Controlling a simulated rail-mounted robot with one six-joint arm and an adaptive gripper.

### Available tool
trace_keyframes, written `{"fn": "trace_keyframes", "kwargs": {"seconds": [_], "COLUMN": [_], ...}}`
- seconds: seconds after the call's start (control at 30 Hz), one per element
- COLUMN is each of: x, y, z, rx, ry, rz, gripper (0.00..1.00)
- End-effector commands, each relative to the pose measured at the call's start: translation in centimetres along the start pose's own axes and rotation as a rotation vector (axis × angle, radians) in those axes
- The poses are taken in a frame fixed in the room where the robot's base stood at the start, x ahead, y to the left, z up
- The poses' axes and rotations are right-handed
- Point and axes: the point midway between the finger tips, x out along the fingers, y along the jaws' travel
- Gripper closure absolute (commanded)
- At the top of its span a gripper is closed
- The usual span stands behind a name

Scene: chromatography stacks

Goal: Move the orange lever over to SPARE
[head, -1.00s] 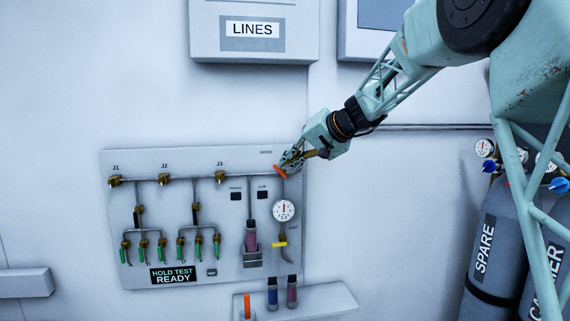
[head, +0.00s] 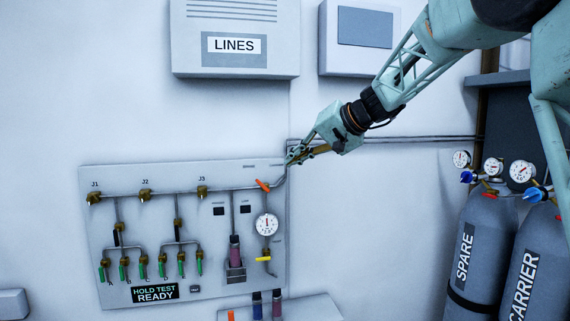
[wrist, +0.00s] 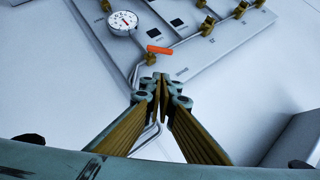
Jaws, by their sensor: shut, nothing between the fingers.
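The orange lever (head: 262,185) sits on the pipe at the upper right of the wall panel (head: 135,230), above the round gauge. It slants down to the right in the head view. In the wrist view the lever (wrist: 160,50) lies just beyond my fingertips. My gripper (head: 290,161) is at the panel's upper right edge, up and right of the lever and apart from it. In the wrist view my gripper (wrist: 160,82) has its fingers together with nothing between them. The small label near the lever is too small to read.
A round gauge (head: 266,224) and a yellow handle (head: 263,259) sit below the lever. A shelf (head: 310,308) with vials is under the panel. The SPARE cylinder (head: 474,250) and CARRIER cylinder (head: 528,265) stand at right.

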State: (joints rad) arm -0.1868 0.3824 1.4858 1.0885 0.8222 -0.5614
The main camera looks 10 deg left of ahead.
Motion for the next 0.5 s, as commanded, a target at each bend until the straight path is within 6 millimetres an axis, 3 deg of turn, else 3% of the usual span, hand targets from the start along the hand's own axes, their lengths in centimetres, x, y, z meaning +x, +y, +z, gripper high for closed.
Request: {"fn": "trace_keyframes", "kwargs": {"seconds": [0.2,0.5], "x": [-1.4,-1.7], "y": [0.1,0.1], "z": [0.0,0.1], "rx": [0.000,0.000], "ry": [0.000,-0.001], "rz": [0.000,0.000], "gripper": [1.00,1.00]}}
